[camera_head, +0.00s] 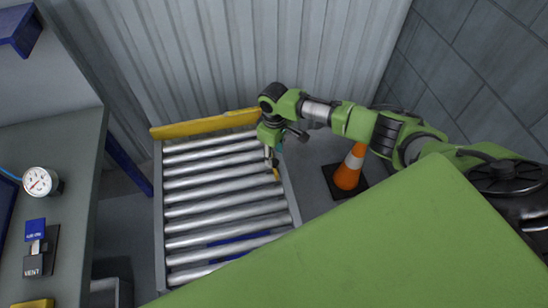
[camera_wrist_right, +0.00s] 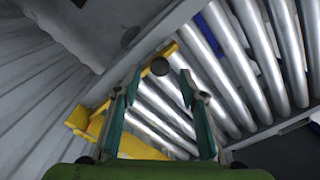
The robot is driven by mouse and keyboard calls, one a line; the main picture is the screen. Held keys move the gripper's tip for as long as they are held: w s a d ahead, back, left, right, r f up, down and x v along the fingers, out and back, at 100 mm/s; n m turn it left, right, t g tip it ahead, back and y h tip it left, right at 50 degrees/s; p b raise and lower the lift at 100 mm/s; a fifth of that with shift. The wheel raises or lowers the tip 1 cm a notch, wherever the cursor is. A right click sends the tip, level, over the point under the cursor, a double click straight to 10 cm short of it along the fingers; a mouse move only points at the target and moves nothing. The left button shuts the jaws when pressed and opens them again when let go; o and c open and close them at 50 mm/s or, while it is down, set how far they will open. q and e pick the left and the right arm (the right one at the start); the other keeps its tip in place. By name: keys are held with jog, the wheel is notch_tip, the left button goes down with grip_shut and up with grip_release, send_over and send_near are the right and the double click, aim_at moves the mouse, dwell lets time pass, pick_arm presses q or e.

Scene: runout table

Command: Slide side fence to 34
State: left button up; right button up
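A narrow yellow strip with a dark round knob (camera_wrist_right: 160,67), which looks like the side fence (camera_wrist_right: 166,49), lies along the side of the rollers in the right wrist view. In the head view a small yellow part of it (camera_head: 277,175) shows at the right side of the rollers, just below my right gripper (camera_head: 270,157). In the wrist view my right gripper (camera_wrist_right: 160,82) has its two teal fingers apart, with the knob appearing between and just beyond the tips. I cannot tell whether they touch it. No scale or number 34 is readable. My left gripper is not in view.
The roller table (camera_head: 160,215) has a yellow bar (camera_head: 205,124) across its far end, by a corrugated wall. An orange cone (camera_head: 350,168) stands right of it. A grey bench with a gauge (camera_head: 40,181) and a VENT block (camera_head: 34,265) is at left.

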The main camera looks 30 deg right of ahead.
aim_at(274, 161)
notch_tip(274, 161, down, 2)
jog(key=shift+f, duration=0.7)
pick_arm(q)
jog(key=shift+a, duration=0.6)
pick_arm(e)
grip_shut()
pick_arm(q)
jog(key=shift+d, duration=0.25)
